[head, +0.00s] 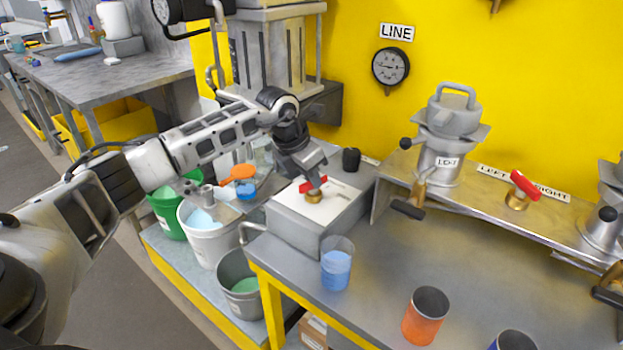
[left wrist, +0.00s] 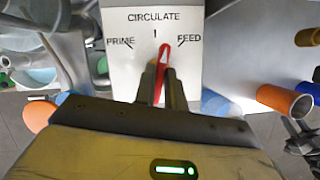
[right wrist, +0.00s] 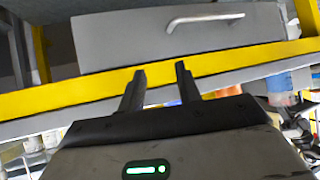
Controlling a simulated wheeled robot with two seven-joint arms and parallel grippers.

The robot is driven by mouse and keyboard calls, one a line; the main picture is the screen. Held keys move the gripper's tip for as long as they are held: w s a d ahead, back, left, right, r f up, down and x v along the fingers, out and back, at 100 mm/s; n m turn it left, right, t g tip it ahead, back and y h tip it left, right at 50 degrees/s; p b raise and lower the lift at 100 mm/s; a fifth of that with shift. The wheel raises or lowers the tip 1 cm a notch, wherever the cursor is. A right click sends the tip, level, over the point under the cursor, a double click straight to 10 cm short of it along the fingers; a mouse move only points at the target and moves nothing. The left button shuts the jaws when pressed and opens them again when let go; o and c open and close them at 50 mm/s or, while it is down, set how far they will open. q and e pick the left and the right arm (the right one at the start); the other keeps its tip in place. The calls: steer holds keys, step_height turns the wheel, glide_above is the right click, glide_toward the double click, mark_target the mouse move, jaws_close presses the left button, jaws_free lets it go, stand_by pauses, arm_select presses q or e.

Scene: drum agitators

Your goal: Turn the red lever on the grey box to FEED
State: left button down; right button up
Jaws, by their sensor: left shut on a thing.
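The grey box (head: 289,229) stands at the back left of the workbench, with a white label plate on top. In the left wrist view the plate (left wrist: 123,20) reads PRIME at left, CIRCULATE at top and FEED at right. The red lever (head: 312,185) sits on a brass hub; in the left wrist view the lever (left wrist: 163,62) points up, close to the CIRCULATE mark and slightly toward FEED. My left gripper (head: 310,176) is shut on the lever from above, its fingers (left wrist: 162,84) on either side. My right gripper (right wrist: 160,75) is open and empty, facing a grey drawer-like front.
A second red lever (head: 524,186) stands on the raised shelf by a LEFT/RIGHT label. A cup of blue liquid (head: 337,265) and an orange cup (head: 426,316) stand on the bench. A black knob (head: 351,159) is behind the box. Buckets (head: 208,240) stand left of it.

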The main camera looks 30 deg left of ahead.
arm_select(q)
steer(key=shift+a+m+h, duration=0.1)
steer(key=shift+m+h, duration=0.2)
steer(key=shift+m, duration=0.6)
steer(key=shift+w+m+h+b, duration=0.1)
steer(key=shift+m+h+b, duration=0.3)
steer(key=shift+m, duration=0.4)
steer(key=shift+m+g+b, duration=0.3)
steer(key=shift+m+g, duration=0.2)
steer(key=shift+m, duration=0.6)
arm_select(e)
steer(key=shift+s+a+f, duration=0.1)
steer(key=shift+a+f, duration=0.05)
steer(key=shift+f, duration=0.3)
arm_select(q)
steer(key=shift+m+h, duration=0.3)
arm_select(e)
steer(key=shift+a+r, duration=0.1)
arm_select(q)
steer(key=c, duration=1.5)
jaws_free()
steer(key=shift+o, duration=0.2)
arm_select(e)
steer(key=shift+w, duration=0.2)
arm_select(q)
steer(key=shift+a+r, duration=0.1)
steer(key=shift+r, duration=0.05)
